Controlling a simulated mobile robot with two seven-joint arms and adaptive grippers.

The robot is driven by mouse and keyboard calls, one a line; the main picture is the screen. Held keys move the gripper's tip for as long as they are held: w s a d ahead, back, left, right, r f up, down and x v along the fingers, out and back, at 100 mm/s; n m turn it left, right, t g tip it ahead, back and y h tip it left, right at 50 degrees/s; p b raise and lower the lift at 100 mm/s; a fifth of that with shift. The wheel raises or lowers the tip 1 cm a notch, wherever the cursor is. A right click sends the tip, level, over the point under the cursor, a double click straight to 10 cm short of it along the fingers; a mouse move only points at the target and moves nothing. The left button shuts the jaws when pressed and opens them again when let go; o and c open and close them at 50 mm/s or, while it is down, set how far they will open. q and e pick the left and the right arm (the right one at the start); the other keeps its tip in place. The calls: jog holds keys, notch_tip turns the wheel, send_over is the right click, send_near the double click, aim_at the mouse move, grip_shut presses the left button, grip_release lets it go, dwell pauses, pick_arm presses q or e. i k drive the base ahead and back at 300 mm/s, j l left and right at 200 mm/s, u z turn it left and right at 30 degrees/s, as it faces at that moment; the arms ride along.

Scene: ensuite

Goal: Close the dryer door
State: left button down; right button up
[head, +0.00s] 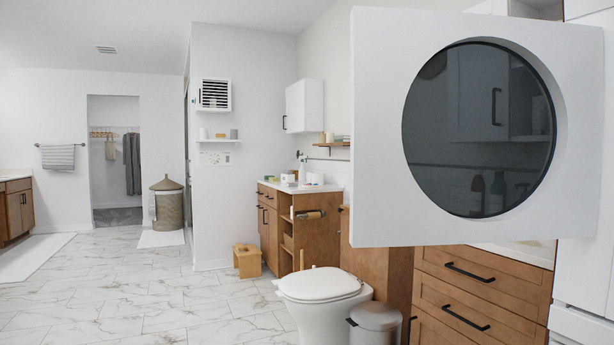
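The dryer door (378,200) is a thick white square panel with a large round dark glass window (480,130). It stands open at the upper right of the head view, close to me. A tall white body (585,275) at the right edge appears to be the dryer, mostly cut off by the frame and covered by the door. The dryer's opening is hidden. Neither of my grippers shows in this view.
Below the door are wooden drawers (478,290) with black handles. A grey bin (374,324) and a white toilet (322,290) stand left of them. A wooden cabinet (270,228) and small stool (247,261) are farther back. The marble floor (140,295) at left is clear.

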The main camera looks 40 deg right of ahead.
aim_at(466, 128)
jog(key=i+j+z, duration=0.1)
jog(key=i, duration=0.4)
jog(key=i+j+z, duration=0.15)
jog(key=i, duration=0.3)
jog(key=i+j+z, duration=0.1)
jog(key=i, duration=0.35)
jog(key=i+z, duration=0.15)
jog(key=z, duration=0.25)
jog(key=i+z, duration=0.15)
jog(key=z, duration=0.25)
jog(key=i+j+z, duration=0.1)
jog(key=z, duration=0.3)
jog(key=i+j+z, duration=0.15)
jog(key=z, duration=0.25)
jog(key=i+z, duration=0.1)
jog(key=z, duration=0.3)
jog(key=i+z, duration=0.15)
jog(key=z, duration=0.3)
jog(key=j+z, duration=0.15)
jog(key=z, duration=0.25)
jog(key=i+j+z, duration=0.15)
jog(key=z, duration=0.3)
jog(key=i+j+z, duration=0.2)
jog(key=z, duration=0.2)
jog(key=i+j+z, duration=0.2)
jog(key=z, duration=0.25)
jog(key=k+j+u, duration=0.2)
jog(key=u, duration=0.15)
